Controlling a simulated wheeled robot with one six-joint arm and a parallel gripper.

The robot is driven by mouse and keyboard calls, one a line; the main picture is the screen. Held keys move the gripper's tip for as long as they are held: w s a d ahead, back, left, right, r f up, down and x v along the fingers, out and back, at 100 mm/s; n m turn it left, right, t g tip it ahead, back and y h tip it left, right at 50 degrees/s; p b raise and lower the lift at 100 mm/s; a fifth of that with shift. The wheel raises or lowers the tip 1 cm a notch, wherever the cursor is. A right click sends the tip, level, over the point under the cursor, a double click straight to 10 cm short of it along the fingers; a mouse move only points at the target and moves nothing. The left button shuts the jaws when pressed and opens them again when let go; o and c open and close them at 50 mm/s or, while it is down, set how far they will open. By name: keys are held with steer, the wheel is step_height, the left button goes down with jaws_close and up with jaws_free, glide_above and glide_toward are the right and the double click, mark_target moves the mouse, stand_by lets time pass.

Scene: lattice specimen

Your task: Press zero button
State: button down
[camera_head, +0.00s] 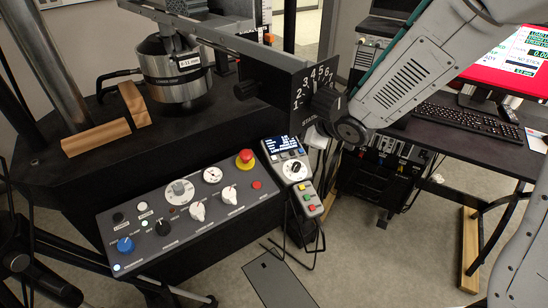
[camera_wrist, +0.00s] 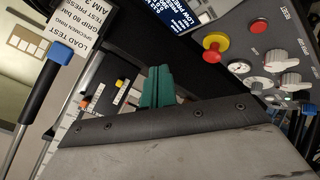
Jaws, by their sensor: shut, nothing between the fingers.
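No zero label is legible in either view, so I cannot tell which button it is. In the head view a sloped control panel (camera_head: 150,236) carries knobs, dials and a red emergency stop (camera_head: 245,158). In the head view the fingers are hidden behind the dial plate.
A black dial plate with numbers (camera_head: 312,92) hangs before my arm. A steel cylinder (camera_head: 178,75) and wooden blocks (camera_head: 97,138) sit on the black machine bed. A desk with a keyboard (camera_head: 470,121) stands at right. A label card (camera_wrist: 82,28) is at the wrist view's upper left.

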steer(key=a, duration=0.1)
steer(key=a+f+n+y, duration=0.1)
steer(key=a+f+y, duration=0.1)
steer(key=a, duration=0.1)
steer(key=shift+s+n, duration=0.15)
steer(key=shift+n, duration=0.25)
glide_toward(269, 153)
steer(key=shift+r+x, duration=0.2)
steer(key=shift+x, duration=0.85)
steer(key=shift+r+x, duration=0.25)
steer(key=shift+x, duration=0.8)
steer(key=shift+w+a+f, duration=0.15)
steer(key=shift+w, duration=0.1)
steer(key=shift+f, duration=0.3)
steer(key=shift+w+a+f, duration=0.1)
steer(key=shift+f, duration=0.25)
stand_by(0.7)
steer(key=shift+r, duration=0.75)
